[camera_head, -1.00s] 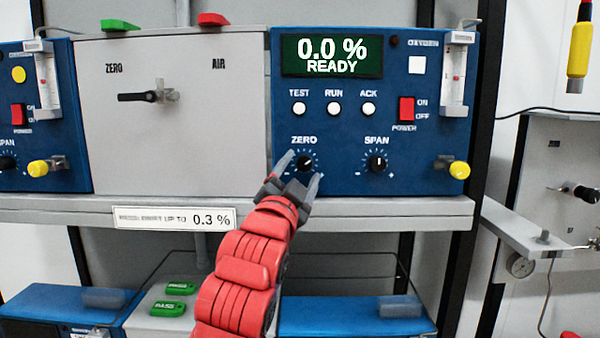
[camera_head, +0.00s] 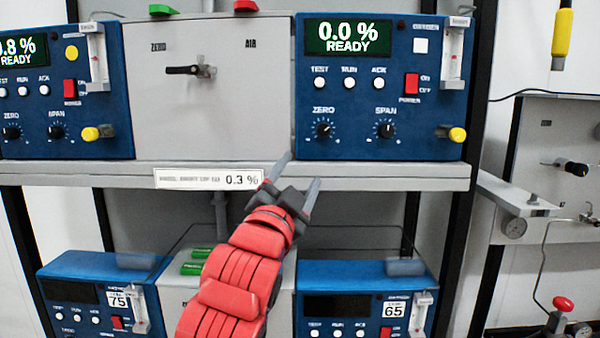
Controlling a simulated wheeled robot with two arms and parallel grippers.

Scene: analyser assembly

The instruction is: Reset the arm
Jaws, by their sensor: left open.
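My left arm comes up from the bottom in red segments. Its gripper (camera_head: 294,172) is open and empty, with two grey fingers pointing up in front of the shelf edge. It is below the ZERO knob (camera_head: 323,129) of the right blue analyser (camera_head: 305,85) and apart from it. That analyser's screen (camera_head: 348,37) reads 0.0 % READY. Its SPAN knob (camera_head: 386,130) is to the right of the ZERO knob. My right gripper is not in view.
The shelf (camera_head: 400,176) carries a grey valve panel (camera_head: 210,115) and a left blue analyser (camera_head: 92,135). A label (camera_head: 208,179) reading 0.3 % is on its edge. More blue units stand below, the right one (camera_head: 350,272) marked 65. Another panel (camera_head: 548,135) is at right.

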